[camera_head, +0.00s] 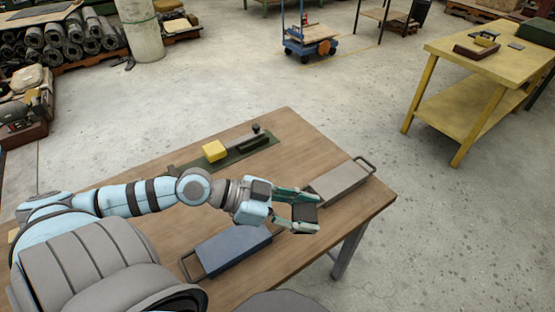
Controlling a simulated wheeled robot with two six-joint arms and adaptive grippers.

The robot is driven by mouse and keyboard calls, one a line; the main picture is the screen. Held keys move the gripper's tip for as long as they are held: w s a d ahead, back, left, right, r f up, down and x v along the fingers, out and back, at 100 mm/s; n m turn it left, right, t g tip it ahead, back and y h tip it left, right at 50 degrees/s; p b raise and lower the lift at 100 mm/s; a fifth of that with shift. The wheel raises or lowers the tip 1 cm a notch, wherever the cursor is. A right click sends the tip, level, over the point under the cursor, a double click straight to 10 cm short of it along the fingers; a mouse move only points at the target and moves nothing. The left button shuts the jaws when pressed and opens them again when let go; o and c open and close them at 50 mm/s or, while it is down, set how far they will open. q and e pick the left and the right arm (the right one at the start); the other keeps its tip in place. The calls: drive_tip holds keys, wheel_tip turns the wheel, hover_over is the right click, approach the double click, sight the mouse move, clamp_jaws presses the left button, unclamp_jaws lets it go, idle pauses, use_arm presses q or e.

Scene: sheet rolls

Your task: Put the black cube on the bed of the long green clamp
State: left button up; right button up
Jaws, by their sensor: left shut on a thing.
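My left gripper (305,211) reaches in over the right half of the wooden table. Its greenish fingers are shut on the black cube (304,213), which is between the fingertips beside the grey case. The long green clamp (240,153) lies at the back of the table, behind my left arm. A yellow block (214,151) sits on it near its middle, and a dark knob stands toward its right end. The clamp's left part is partly hidden by my arm. My right gripper is not in view.
A grey case with a handle (338,182) lies on the table (290,130) near its right edge, close to the gripper. A blue-grey case with a handle (232,250) lies at the front. Bare wood separates the clamp from the cases. A yellow workbench (500,58) stands far right.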

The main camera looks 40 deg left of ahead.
use_arm(q)
drive_tip(key=w+a+f+n+t+y+b, duration=0.1)
drive_tip(key=w+a+n+t+y+b, duration=0.15)
drive_tip(key=w+a, duration=0.55)
drive_tip(key=w+a+f+n+t+y+b, duration=0.15)
drive_tip(key=w+a+n+y, duration=0.3)
drive_tip(key=a, duration=0.85)
drive_tip(key=shift+t, duration=0.3)
wheel_tip(320, 180, down, 14)
drive_tip(key=b, duration=1.3)
drive_tip(key=shift+w+b, duration=0.15)
drive_tip(key=shift+b, duration=0.2)
wheel_tip(320, 180, down, 4)
drive_tip(key=shift+f+b, duration=0.1)
drive_tip(key=shift+b, duration=1.1)
drive_tip(key=shift+f, duration=0.25)
drive_tip(key=shift+r, duration=0.15)
drive_tip(key=o, duration=0.8)
drive_tip(key=shift+f, duration=0.2)
drive_tip(key=o, duration=0.4)
drive_tip(key=shift+r, duration=0.1)
